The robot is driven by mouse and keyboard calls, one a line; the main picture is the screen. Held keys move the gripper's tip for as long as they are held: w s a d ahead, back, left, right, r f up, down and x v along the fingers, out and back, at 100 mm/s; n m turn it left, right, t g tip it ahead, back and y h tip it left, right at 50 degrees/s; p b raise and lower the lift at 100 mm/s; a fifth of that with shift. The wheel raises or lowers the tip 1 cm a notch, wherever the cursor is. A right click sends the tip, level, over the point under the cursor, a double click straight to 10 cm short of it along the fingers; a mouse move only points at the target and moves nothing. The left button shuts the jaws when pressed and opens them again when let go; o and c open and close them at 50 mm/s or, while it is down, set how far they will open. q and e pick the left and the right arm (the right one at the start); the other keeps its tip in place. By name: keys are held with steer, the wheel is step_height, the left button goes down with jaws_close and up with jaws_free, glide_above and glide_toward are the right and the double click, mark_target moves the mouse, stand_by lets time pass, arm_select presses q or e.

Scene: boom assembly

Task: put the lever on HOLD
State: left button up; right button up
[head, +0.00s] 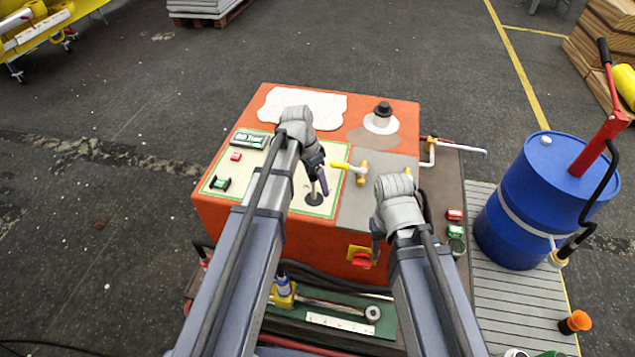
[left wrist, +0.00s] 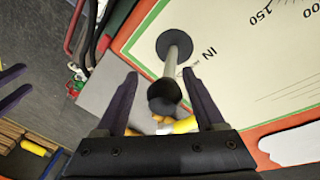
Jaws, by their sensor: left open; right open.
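The lever (left wrist: 176,62) rises from a round black base on the cream panel and ends in a black knob (left wrist: 164,96). In the left wrist view the knob lies between the two dark fingers of my left gripper (left wrist: 159,75), which are open with gaps on both sides. In the head view my left gripper (head: 319,178) is over the lever's black base (head: 314,199) and partly hides the lever. The letters "IN" show beside the base; no HOLD mark is legible. My right gripper (head: 377,240) hangs open in front of the orange console, apart from the lever.
A blue barrel (head: 535,205) stands at right.

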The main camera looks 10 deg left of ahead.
arm_select(q)
steer(key=shift+r, duration=0.15)
steer(key=p+v, duration=0.7)
steer(key=shift+a+r+p, duration=0.1)
steer(key=shift+r+p, duration=0.2)
steer(key=shift+f, duration=0.1)
